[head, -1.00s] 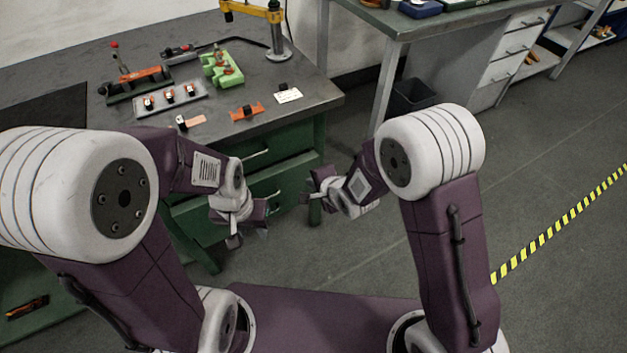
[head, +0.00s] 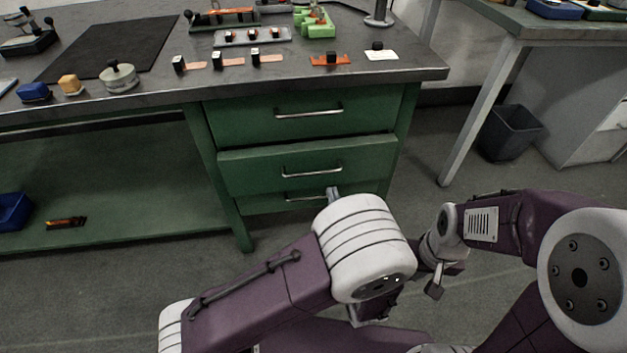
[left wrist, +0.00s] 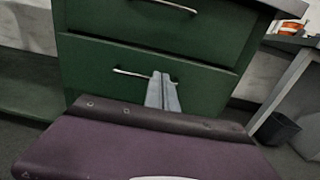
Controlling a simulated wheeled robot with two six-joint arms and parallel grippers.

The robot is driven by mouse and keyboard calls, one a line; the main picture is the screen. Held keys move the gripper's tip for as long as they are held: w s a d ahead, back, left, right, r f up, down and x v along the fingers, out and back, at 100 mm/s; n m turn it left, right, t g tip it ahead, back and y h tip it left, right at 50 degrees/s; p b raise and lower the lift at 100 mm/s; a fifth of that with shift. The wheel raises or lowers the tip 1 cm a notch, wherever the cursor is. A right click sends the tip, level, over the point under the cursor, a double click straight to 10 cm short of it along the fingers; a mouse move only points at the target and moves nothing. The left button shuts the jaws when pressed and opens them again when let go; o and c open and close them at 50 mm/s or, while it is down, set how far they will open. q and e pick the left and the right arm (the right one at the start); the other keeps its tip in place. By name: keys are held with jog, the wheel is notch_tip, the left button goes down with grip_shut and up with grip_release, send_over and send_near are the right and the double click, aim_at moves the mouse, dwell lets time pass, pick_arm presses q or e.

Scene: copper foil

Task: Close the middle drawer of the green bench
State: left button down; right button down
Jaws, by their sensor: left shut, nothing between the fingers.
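The green bench (head: 408,108) has a stack of drawers. The middle drawer (head: 245,170) stands slightly out past the top drawer (head: 240,120); its metal handle (head: 311,172) is clear. My left gripper (head: 333,190) is shut and empty, its tips by the middle drawer's lower edge; my arm hides most of it. In the left wrist view its fingers (left wrist: 162,90) overlap the right end of a drawer handle (left wrist: 130,72); I cannot tell if they touch. My right gripper (head: 436,285) hangs right of my left arm, away from the drawers, its jaws unclear.
The bottom drawer (head: 262,203) is partly hidden by my left arm. Small parts and a black mat (head: 115,48) lie on the bench top. A dark bin (head: 510,132) stands under another bench at right. The floor between the benches is clear.

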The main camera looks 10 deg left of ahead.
pick_arm(q)
jog(key=d, duration=0.1)
jog(key=b, duration=0.5)
send_near(325, 149)
jog(key=shift+h, duration=0.3)
jog(key=x, duration=0.4)
jog(key=f+x, duration=0.1)
jog(key=x, duration=0.1)
jog(key=shift+w+a, duration=0.15)
jog(key=shift+a, duration=0.1)
jog(key=shift+w+r, duration=0.2)
jog(key=x, duration=0.4)
jog(key=shift+w+a, duration=0.15)
jog(key=shift+w, duration=0.2)
jog(key=shift+r, duration=0.35)
